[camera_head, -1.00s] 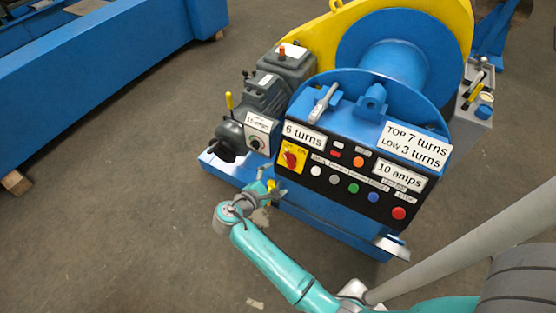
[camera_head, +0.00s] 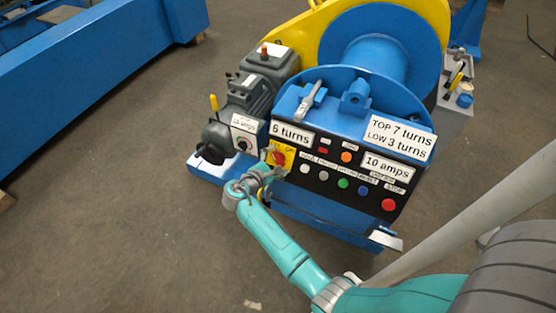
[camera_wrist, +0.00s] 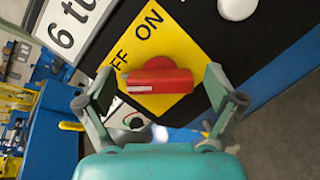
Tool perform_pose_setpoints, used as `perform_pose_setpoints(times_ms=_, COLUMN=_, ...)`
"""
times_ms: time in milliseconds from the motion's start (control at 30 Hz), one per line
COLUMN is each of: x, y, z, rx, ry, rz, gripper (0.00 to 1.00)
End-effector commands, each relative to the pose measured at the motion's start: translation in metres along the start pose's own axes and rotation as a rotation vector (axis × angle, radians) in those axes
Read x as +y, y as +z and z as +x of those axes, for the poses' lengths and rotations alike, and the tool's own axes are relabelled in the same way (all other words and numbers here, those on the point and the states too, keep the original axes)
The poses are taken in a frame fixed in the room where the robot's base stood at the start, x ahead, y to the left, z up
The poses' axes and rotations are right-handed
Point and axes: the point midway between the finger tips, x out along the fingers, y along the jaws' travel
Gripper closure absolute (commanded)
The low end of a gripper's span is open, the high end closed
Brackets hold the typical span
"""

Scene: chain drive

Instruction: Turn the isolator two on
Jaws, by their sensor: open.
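A red rotary knob (camera_head: 277,158) sits on a yellow plate (camera_head: 290,152) at the left of the black control panel. In the wrist view the knob (camera_wrist: 160,78) lies sideways across the picture on the yellow plate (camera_wrist: 182,45), with ON printed above it and OFF to its upper left. No number shows on this switch. My gripper (camera_wrist: 158,76) is open, one finger on each side of the knob, with gaps visible between fingers and knob. In the head view my gripper (camera_head: 268,172) is just below left of the knob and partly covers the plate.
Several push buttons, including a white one (camera_head: 305,168) and a red one (camera_head: 388,204), line the panel right of the knob. A lever (camera_head: 310,96) stands on top. Open floor lies at the left front.

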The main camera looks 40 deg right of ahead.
Motion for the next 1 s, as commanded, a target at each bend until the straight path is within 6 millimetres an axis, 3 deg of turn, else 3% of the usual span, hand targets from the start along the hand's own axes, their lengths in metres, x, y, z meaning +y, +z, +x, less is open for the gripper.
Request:
perform_pose_setpoints(times_ms=333, x=-0.0001, y=-0.0001, z=0.0037, rx=0.001, ry=0.000, rz=0.000, gripper=0.07)
perform_pose_setpoints(times_ms=500, x=-0.0001, y=-0.0001, z=0.0036, rx=0.000, ry=0.000, rz=0.000, gripper=0.50)
perform_pose_setpoints(times_ms=567, x=-0.0001, y=0.0000, z=0.0036, rx=0.000, ry=0.000, rz=0.000, gripper=0.65)
perform_pose_setpoints(times_ms=600, x=-0.0001, y=0.0000, z=0.0036, rx=0.000, ry=0.000, rz=0.000, gripper=0.67)
perform_pose_setpoints(times_ms=1000, x=-0.0007, y=-0.0001, z=0.0036, rx=0.000, ry=-0.016, rz=0.066, gripper=0.67)
